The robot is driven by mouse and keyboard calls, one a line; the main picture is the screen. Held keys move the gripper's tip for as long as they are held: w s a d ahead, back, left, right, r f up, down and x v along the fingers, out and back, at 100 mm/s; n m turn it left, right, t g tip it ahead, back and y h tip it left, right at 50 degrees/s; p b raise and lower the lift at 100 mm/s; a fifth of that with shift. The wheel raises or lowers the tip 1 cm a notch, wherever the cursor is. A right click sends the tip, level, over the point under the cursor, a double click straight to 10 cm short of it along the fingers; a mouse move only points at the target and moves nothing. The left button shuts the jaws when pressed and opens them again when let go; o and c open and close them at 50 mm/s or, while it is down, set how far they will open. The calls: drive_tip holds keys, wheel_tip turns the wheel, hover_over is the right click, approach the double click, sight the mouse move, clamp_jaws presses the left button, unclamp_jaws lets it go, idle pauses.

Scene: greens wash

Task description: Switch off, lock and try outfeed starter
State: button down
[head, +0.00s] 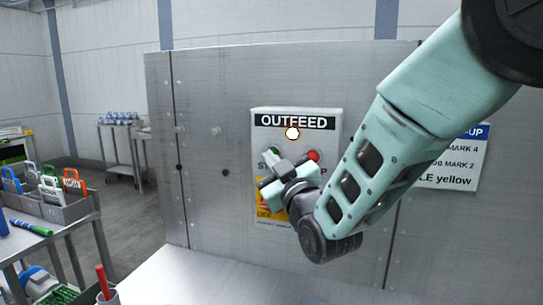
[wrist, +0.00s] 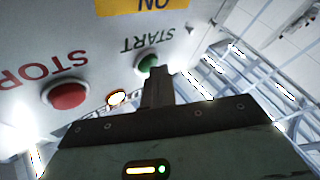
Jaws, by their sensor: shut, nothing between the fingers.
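The outfeed starter (head: 296,120) is a grey box with an OUTFEED label on an upright metal panel. Its lamp (head: 292,133) glows white-orange and also shows lit in the wrist view (wrist: 117,98). A green START button (head: 274,149) is at left and a red STOP button (head: 313,155) at right. My gripper (head: 279,166) is shut and empty in front of the box. In the wrist view the closed fingertips (wrist: 156,74) are at the green button (wrist: 148,62); I cannot tell whether they touch. The yellow switch plate (head: 264,214) is partly hidden by my gripper.
A trolley (head: 124,150) stands behind. A sign (head: 455,165) hangs right of the starter. A pale surface lies below.

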drive_tip(key=shift+s+a, duration=0.2)
drive_tip(key=shift+s, duration=0.4)
drive_tip(key=shift+s, duration=0.1)
drive_tip(key=shift+s+a+b, duration=0.25)
drive_tip(key=shift+s+a, duration=0.05)
drive_tip(key=shift+s, duration=0.45)
drive_tip(key=shift+s+a+b, duration=0.25)
drive_tip(key=shift+s+b, duration=0.05)
drive_tip(key=shift+s, duration=0.5)
drive_tip(key=shift+s+a+b, duration=0.25)
drive_tip(key=shift+s+a, duration=0.05)
drive_tip(key=shift+s, duration=0.45)
drive_tip(key=s+d+f+m+g+h, duration=0.1)
drive_tip(key=s+d+f+g+h, duration=0.1)
drive_tip(key=s+f+g, duration=0.85)
drive_tip(key=s+d+f+g+h, duration=0.2)
drive_tip(key=s+d+f+g, duration=0.1)
drive_tip(key=s, duration=0.3)
drive_tip(key=s+d+f+m+g+h, duration=0.1)
drive_tip(key=s+d+f+g+h, duration=0.1)
drive_tip(key=s, duration=0.4)
drive_tip(key=s+d+f+g+h, duration=0.1)
drive_tip(key=s+d+f+g, duration=0.3)
drive_tip(key=s+d, duration=0.1)
drive_tip(key=shift+s+d+m+h, duration=0.3)
drive_tip(key=shift+s+d+h, duration=0.1)
drive_tip(key=shift+d, duration=0.35)
